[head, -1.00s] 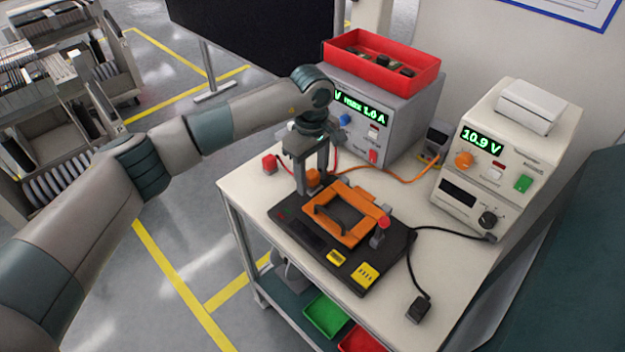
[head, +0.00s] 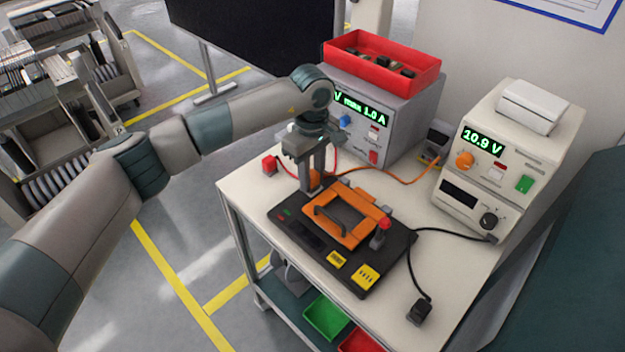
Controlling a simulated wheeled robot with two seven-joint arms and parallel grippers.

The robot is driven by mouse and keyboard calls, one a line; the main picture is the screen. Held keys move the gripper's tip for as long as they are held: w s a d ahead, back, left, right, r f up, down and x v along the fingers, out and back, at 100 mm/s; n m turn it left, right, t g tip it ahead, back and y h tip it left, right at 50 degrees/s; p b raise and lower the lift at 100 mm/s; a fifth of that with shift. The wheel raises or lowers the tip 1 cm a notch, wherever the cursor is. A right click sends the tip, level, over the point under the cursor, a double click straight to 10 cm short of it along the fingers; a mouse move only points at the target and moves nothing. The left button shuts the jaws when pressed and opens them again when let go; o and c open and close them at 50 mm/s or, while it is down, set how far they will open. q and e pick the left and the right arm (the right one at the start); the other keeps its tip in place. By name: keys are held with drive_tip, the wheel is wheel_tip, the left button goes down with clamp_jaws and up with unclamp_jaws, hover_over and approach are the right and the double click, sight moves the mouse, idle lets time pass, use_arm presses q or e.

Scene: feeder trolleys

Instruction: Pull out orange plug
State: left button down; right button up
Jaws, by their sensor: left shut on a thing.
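The orange plug (head: 315,179) is at the back edge of the black test fixture (head: 312,245) on the bench, mostly hidden by my fingers. My left gripper (head: 310,187) points down from above and is shut on the orange plug. Whether the plug is still seated in the fixture is hidden. My right gripper is not in view.
An orange frame with a black handle (head: 347,217) lies on the fixture, beside a red-topped clamp (head: 381,236). A red plug (head: 269,164) stands left on the bench. The grey supply (head: 385,122) and beige meter (head: 507,165) stand behind. The bench's front right is mostly clear.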

sight(312, 173)
use_arm(q)
drive_tip(key=shift+r, duration=0.2)
drive_tip(key=shift+r, duration=2.8)
